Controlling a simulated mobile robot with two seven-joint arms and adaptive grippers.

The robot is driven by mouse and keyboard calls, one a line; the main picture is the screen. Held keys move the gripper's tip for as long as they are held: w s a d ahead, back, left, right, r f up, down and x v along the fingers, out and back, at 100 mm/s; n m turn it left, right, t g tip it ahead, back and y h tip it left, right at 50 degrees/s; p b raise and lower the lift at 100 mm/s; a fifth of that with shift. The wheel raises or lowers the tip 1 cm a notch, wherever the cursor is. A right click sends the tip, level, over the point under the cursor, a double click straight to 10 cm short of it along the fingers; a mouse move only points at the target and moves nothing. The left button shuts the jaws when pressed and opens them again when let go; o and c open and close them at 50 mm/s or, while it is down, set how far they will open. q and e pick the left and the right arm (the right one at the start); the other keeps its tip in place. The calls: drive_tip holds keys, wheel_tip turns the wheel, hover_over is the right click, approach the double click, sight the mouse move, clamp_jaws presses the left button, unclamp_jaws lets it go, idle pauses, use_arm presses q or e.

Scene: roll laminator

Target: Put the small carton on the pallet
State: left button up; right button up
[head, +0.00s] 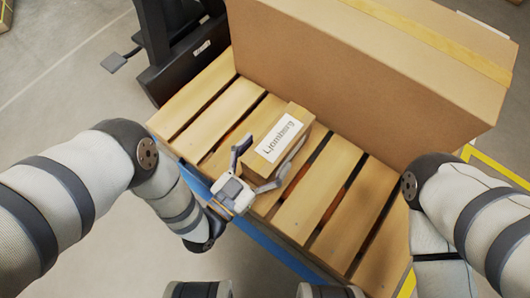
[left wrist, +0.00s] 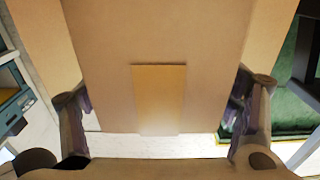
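The small carton (head: 284,141), brown with a white label, is over the slats of the wooden pallet (head: 315,192) in the head view, in front of the large carton. I cannot tell whether its underside touches the slats. Its plain brown face with a tape strip (left wrist: 159,95) fills the middle of the left wrist view.
A large taped carton (head: 350,75) stands along the back of the pallet. A dark pallet-truck-like machine (head: 187,50) stands at the pallet's far left end. Bare slats lie left and right of the small carton. Yellow floor lines (head: 500,168) run at the right.

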use_arm(q)
drive_tip(key=shift+r, duration=0.1)
drive_tip(key=shift+s+a+r, duration=0.15)
drive_tip(key=p+v, duration=0.3)
drive_tip(key=v, duration=0.8)
drive_tip(key=shift+s+a, duration=0.2)
